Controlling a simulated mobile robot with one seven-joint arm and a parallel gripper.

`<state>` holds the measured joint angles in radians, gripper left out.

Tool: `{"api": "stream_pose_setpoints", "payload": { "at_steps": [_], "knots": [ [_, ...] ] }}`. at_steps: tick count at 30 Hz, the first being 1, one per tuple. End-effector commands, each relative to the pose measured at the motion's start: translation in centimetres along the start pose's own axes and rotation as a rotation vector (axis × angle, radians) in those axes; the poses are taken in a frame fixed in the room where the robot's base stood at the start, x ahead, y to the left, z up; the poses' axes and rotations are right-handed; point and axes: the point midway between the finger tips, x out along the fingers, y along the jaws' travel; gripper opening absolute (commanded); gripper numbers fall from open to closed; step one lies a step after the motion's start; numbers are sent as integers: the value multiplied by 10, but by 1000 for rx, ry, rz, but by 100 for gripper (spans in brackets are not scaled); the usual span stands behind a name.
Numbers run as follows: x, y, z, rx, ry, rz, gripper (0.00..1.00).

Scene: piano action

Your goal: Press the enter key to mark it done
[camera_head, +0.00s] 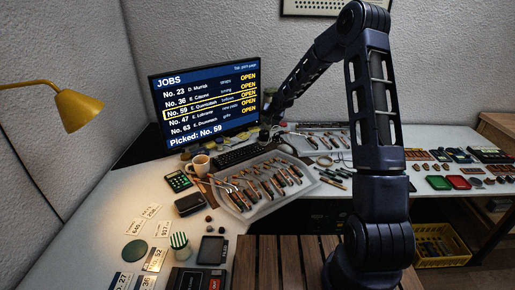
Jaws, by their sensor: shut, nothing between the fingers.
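A black keyboard (236,156) lies on the desk below the monitor. Its enter key is too small to make out. The monitor (205,102) shows a JOBS list with every row marked OPEN. The No. 59 row is outlined in yellow, and the bottom line reads "Picked: No. 59". My gripper (265,138) is shut and empty, small and dark at the right end of the keyboard. I cannot tell whether it touches a key or hovers above.
A grey tray (250,211) of wooden action parts lies in front of the keyboard. A mug (200,165), a green calculator (178,181) and a black box (190,204) stand left of it. Hand tools (334,176) lie to the right. A yellow lamp (80,107) stands far left.

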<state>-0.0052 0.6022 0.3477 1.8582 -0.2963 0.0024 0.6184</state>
Motion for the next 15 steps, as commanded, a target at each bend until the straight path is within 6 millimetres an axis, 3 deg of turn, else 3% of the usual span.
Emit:
{"api": "stream_pose_setpoints", "payload": {
  "at_steps": [6,15],
  "knots": [
    [52,-6,13,51,1,-58,0],
    [85,-11,21,92,6,-99,0]
  ]
}}
